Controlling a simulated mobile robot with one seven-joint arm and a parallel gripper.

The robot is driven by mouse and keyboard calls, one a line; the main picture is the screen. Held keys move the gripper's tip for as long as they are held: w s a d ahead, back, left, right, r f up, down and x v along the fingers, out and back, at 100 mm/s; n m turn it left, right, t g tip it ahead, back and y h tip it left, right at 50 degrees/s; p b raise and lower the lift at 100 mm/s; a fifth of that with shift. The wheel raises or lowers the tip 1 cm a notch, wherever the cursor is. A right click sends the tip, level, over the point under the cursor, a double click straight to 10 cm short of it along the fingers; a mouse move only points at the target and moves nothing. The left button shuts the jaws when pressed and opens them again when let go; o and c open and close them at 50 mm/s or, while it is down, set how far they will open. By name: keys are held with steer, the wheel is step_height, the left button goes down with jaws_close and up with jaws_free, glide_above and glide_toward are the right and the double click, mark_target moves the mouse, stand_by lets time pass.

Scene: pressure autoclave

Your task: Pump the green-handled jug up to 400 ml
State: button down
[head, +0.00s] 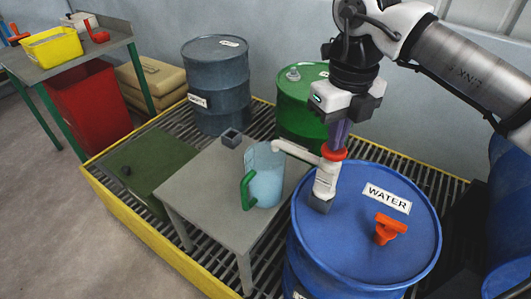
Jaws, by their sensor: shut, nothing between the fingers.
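The green-handled jug (266,180) stands upright on a small grey table. It is pale blue; its liquid level and markings are too small to read. A white pump (325,182) with a red top (334,153) stands on the blue drum labelled WATER (345,245). The pump's spout (292,150) reaches left, its end close above the jug's mouth. My gripper (337,146) points down, shut and empty, right over the pump's red top. I cannot tell whether the fingertips touch it.
An orange fitting (389,228) sticks up from the WATER drum. A green drum (298,105) and a grey drum (217,85) stand behind. A yellow-edged grating (150,235) lies below.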

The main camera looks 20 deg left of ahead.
steer(key=shift+r+p, duration=1.3)
steer(key=shift+r, duration=0.75)
steer(key=shift+f, duration=0.25)
steer(key=shift+f+b, duration=1.9)
steer(key=shift+f, duration=0.2)
steer(key=shift+r, duration=0.1)
steer(key=shift+r+p, duration=1.6)
steer(key=shift+r, duration=0.6)
steer(key=shift+f, duration=0.1)
